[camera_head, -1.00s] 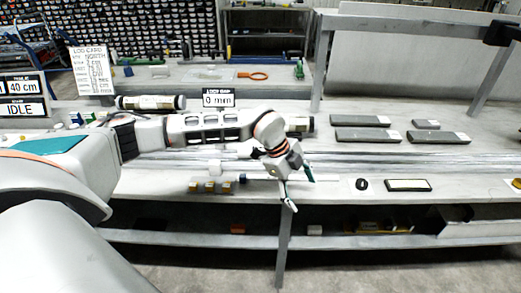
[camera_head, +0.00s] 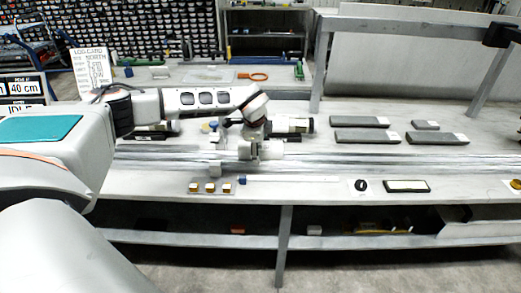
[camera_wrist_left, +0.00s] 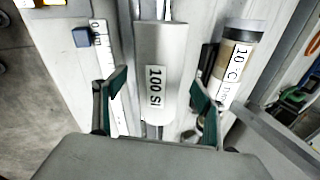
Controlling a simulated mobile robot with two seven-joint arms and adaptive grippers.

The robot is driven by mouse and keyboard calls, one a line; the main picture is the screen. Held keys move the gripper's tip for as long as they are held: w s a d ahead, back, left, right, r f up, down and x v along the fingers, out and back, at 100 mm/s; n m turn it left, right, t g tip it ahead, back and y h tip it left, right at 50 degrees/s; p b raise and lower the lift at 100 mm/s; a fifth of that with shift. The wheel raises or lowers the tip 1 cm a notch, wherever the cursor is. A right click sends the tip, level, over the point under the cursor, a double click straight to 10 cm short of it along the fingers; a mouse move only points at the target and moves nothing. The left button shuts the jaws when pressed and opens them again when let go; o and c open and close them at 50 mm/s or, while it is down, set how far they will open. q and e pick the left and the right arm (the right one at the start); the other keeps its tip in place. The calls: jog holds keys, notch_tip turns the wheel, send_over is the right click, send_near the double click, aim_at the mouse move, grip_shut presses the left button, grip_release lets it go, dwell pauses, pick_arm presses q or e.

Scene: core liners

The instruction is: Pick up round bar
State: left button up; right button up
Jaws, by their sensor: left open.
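A pale round bar (camera_wrist_left: 158,60) labelled "100 SI" lies between the fingers of my left gripper (camera_wrist_left: 158,88) in the left wrist view. In the head view the round bar (camera_head: 268,148) shows as a short pale piece over the metal rails, partly hidden by the gripper. My left gripper (camera_head: 252,148) points down over it and is open, with one teal-padded finger on each side. I cannot tell whether the fingers touch it. My right gripper is not in view.
A core tube (camera_head: 292,125) with dark ends lies just behind the gripper. The rails (camera_head: 400,160) run along the bench. A ruler (camera_head: 290,179) with a blue block and several gold-topped blocks (camera_head: 210,188) lie in front. Grey slabs (camera_head: 360,136) lie at the right.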

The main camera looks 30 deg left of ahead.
pick_arm(q)
jog(key=shift+w+f, duration=0.2)
jog(key=shift+f, duration=0.3)
jog(key=c, duration=1.6)
jog(key=shift+r, duration=0.1)
jog(key=shift+c, duration=0.2)
jog(key=shift+r, duration=0.1)
